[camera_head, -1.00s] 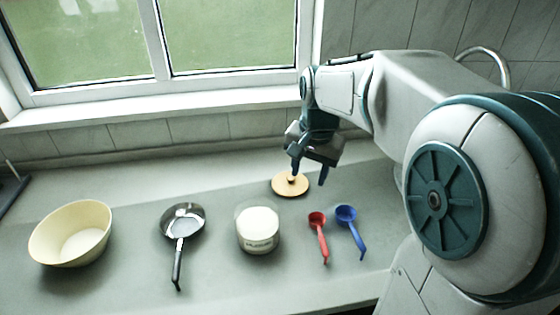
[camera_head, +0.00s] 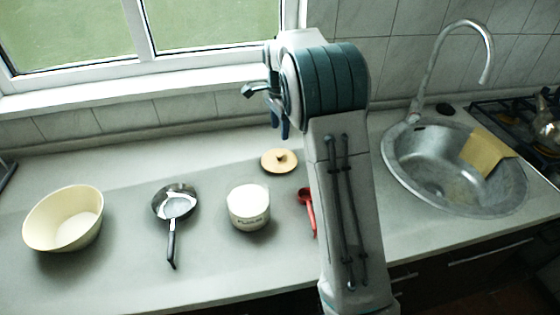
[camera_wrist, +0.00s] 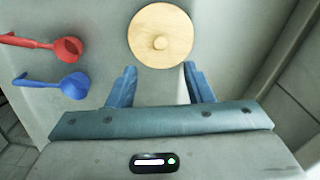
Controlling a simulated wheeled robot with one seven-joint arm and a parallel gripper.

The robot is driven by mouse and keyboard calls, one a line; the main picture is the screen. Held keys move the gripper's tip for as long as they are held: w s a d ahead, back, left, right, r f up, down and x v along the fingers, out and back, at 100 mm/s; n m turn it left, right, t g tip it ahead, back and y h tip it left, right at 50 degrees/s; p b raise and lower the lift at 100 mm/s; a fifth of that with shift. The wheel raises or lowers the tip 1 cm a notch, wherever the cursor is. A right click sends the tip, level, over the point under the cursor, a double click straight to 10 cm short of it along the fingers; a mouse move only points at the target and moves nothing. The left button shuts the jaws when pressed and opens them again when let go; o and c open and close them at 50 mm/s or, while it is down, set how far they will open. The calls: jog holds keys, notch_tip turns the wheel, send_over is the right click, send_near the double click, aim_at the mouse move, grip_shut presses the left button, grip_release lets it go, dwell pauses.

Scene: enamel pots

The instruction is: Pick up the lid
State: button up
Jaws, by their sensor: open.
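The lid is a round tan wooden disc with a small knob. In the head view the lid (camera_head: 279,161) lies flat on the counter, behind and right of the white pot (camera_head: 248,207). In the wrist view the lid (camera_wrist: 161,36) is just beyond the fingertips, with its knob in line with the gap between them. My gripper (camera_wrist: 159,70) is open and empty, with two blue fingers spread apart. In the head view my gripper (camera_head: 280,125) shows partly, above and behind the lid, and the arm hides the rest.
A red scoop (camera_head: 307,205) lies right of the pot, partly behind my arm; a blue scoop (camera_wrist: 73,85) shows beside it in the wrist view. A small pan (camera_head: 175,202), a cream bowl (camera_head: 64,218) and a sink (camera_head: 440,175) stand along the counter. Wall and window are behind.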

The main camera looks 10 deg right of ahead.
aim_at(279, 155)
notch_tip(279, 155, down, 10)
jog(key=shift+a+f+p, duration=0.1)
jog(key=shift+a+p, duration=0.05)
jog(key=shift+p, duration=0.5)
grip_shut()
